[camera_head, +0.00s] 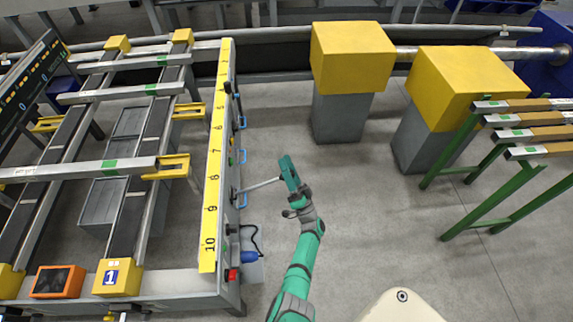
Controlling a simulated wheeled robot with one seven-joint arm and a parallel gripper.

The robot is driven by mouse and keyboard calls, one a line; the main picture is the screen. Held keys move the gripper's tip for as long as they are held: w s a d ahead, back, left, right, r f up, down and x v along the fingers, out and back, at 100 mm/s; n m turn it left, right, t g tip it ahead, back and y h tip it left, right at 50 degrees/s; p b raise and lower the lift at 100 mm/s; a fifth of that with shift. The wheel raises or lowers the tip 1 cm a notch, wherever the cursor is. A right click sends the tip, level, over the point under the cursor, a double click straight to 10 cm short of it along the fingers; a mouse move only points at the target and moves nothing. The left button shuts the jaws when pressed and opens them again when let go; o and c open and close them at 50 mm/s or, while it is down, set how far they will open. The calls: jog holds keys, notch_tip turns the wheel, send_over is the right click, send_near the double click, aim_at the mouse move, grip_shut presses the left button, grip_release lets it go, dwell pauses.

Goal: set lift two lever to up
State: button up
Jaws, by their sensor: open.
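A pale grey lever rod (261,185) sticks out to the right from the side of the runout table (225,262), level with the scale between 8 and 9. I cannot read a label that tells which lift it belongs to. My gripper (281,180) is at the rod's outer end. Its jaws are open, but the green hand hides the fingertips and the rod's tip, so I cannot tell whether they touch. The rod points outward and slightly toward the far end.
A yellow number scale (218,150) runs along the table's edge, with several blue handles (241,156) below. A red switch (232,275) is near the front corner. Two yellow-topped blocks (350,58) and a green rack (495,200) stand to the right. The floor between is clear.

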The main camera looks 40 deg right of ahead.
jog(key=v, duration=1)
jog(key=shift+s+f, duration=0.2)
